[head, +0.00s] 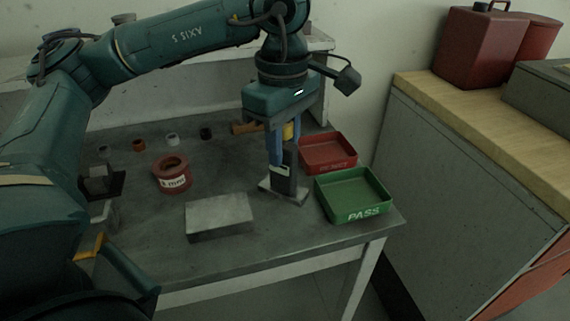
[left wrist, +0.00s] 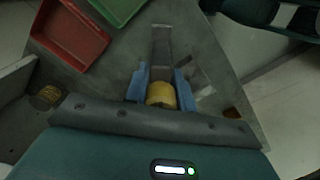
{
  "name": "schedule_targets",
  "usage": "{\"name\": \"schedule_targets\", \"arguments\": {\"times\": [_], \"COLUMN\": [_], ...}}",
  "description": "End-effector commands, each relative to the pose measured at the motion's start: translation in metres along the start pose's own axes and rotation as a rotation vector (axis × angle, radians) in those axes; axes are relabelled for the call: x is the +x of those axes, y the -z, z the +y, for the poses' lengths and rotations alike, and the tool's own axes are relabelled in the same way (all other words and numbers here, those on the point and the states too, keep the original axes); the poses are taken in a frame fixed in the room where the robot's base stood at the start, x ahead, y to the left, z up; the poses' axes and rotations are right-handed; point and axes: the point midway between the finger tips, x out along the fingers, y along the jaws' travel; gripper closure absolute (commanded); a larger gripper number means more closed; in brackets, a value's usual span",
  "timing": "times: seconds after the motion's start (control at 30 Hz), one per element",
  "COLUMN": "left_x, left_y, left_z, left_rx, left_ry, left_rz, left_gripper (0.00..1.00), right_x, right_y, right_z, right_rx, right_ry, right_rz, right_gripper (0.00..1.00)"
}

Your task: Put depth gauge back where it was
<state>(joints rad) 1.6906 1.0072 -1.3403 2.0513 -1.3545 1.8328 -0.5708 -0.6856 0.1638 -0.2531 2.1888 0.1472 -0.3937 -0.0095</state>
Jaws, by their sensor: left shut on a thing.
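My left gripper (head: 279,158) points down over the right part of the table, its blue fingers shut around the depth gauge. The gauge has a dark grey upright body (head: 289,183) with a pale panel, and a yellow part shows between the fingers. In the left wrist view the yellow top (left wrist: 161,95) sits between the blue fingers (left wrist: 160,84). A pale flat plate (head: 270,190) is at the gauge's foot; I cannot tell whether the gauge touches it. My right gripper is not in view.
A green PASS tray (head: 364,213) and a red tray (head: 340,165) are close on the right. A grey block (head: 219,212) and a red labelled ring (head: 171,172) are to the left. A wood-topped cabinet (head: 440,95) stands right.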

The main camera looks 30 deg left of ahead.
Motion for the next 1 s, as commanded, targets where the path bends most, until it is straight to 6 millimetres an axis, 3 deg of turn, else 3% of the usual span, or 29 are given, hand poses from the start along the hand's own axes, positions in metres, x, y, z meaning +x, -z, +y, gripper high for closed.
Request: {"name": "schedule_targets", "arguments": {"times": [0.3, 0.67, 0.7, 0.93, 1.0], "left_x": [0.036, 0.042, 0.040, 0.040, 0.039], "left_y": [0.000, 0.000, 0.000, 0.000, 0.000], "left_z": [0.000, 0.000, 0.000, 0.000, 0.000], "left_rx": [0.000, 0.000, 0.000, 0.000, 0.000], "left_ry": [0.000, -0.001, -0.001, -0.001, -0.001], "left_rz": [0.000, -0.001, -0.001, -0.001, -0.001], "left_gripper": [1.00, 1.00, 0.72, 0.53, 0.53], "right_x": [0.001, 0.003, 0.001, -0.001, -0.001], "right_y": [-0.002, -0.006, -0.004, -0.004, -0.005], "right_z": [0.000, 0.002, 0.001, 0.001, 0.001], "right_rx": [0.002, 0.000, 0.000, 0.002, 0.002], "right_ry": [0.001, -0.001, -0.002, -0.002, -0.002], "right_rz": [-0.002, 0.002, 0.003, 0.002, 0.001], "right_gripper": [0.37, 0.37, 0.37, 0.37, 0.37]}}
